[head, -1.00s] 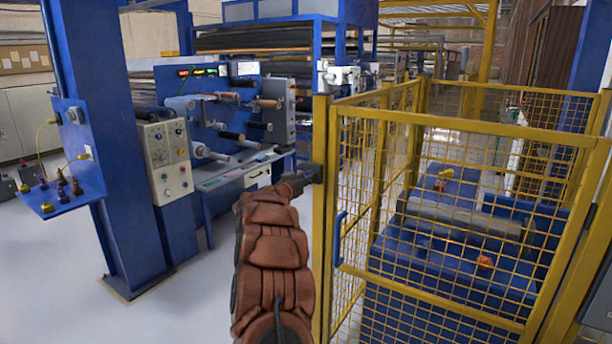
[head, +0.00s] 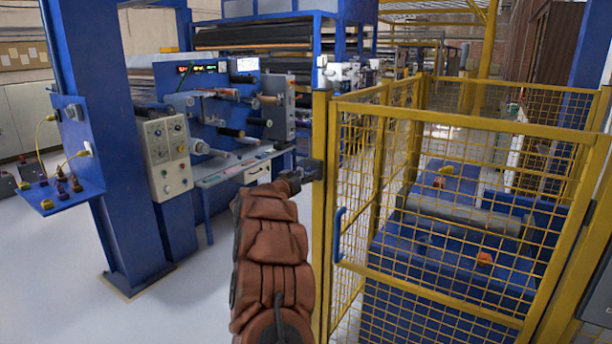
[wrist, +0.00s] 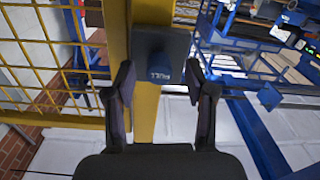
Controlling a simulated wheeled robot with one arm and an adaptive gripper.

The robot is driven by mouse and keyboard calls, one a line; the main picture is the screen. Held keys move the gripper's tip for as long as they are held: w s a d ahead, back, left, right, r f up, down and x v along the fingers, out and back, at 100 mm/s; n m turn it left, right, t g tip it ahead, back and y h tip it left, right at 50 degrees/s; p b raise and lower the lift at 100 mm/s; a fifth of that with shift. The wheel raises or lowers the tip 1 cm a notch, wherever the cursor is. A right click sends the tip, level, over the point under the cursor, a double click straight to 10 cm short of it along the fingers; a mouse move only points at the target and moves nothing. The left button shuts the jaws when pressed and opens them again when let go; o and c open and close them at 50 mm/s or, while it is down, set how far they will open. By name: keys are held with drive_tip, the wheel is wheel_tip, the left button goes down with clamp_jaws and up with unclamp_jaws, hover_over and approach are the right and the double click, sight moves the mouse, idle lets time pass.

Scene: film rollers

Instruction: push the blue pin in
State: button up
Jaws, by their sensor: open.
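The blue pin (wrist: 158,64) is a round blue knob at the lower part of a dark block (wrist: 163,45) marked PULL. The block is fixed to a yellow post of the cage, and it also shows in the head view (head: 317,170). My gripper (wrist: 159,74) is open, with one finger on each side of the pin and gaps between them and it. In the head view my gripper (head: 297,180) is close to the block, at the end of my padded brown arm; the pin cannot be made out there.
A yellow mesh cage (head: 440,190) with a blue handle (head: 339,236) stands at right around a blue machine with a grey roller (head: 460,215). A blue column with a control box (head: 166,160) stands at left. The pale floor between is clear.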

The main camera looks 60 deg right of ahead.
drive_tip(key=a, duration=1.1)
drive_tip(key=shift+s, duration=0.4)
drive_tip(key=shift+r, duration=0.1)
